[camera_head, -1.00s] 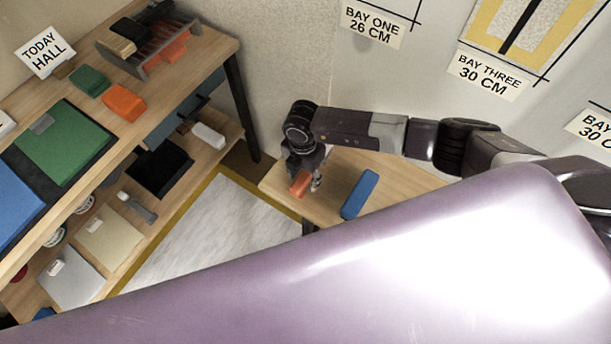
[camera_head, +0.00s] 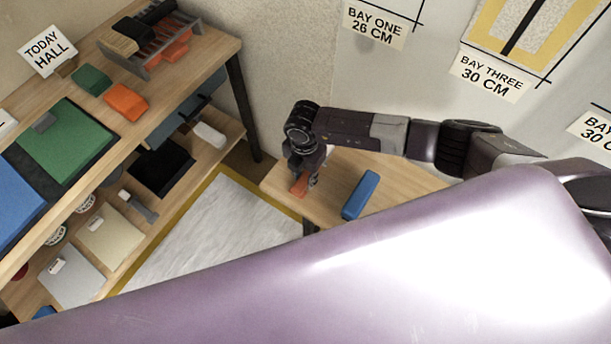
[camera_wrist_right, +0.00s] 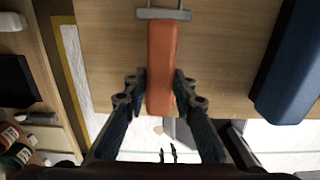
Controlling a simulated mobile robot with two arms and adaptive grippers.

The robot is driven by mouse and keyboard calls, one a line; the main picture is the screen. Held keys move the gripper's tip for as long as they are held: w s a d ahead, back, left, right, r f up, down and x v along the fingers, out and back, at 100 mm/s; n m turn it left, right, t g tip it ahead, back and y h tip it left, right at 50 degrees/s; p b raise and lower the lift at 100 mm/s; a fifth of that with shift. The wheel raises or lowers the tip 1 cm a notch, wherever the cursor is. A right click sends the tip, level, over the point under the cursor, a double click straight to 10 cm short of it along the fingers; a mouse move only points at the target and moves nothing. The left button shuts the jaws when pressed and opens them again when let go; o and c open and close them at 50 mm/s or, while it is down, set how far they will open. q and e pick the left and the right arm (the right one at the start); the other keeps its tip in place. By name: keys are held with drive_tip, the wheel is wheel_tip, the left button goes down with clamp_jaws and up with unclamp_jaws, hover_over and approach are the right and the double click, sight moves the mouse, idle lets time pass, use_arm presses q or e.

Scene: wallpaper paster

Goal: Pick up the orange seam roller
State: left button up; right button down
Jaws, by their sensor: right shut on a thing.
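The orange seam roller (camera_wrist_right: 161,60) lies in the middle of the right wrist view, its long orange handle pointing at me and a grey metal frame at its far end. My right gripper (camera_wrist_right: 160,92) is shut on the handle, with one dark finger against each side. In the head view the roller (camera_head: 299,184) is a small orange shape at the left end of the small wooden table (camera_head: 335,185), under my right gripper (camera_head: 307,182). I cannot tell whether the roller still touches the table. My left gripper is not in view.
A blue block (camera_head: 361,194) lies on the table right of the roller; it also shows in the right wrist view (camera_wrist_right: 290,65). A shelf unit (camera_head: 200,83) with folders, blocks and a rack stands left. A wall with bay signs (camera_head: 374,25) is behind the table.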

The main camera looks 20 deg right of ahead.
sight(305, 177)
wheel_tip(305, 177, up, 20)
drive_tip(key=shift+r, duration=0.25)
drive_tip(key=c, duration=2.2)
unclamp_jaws()
clamp_jaws()
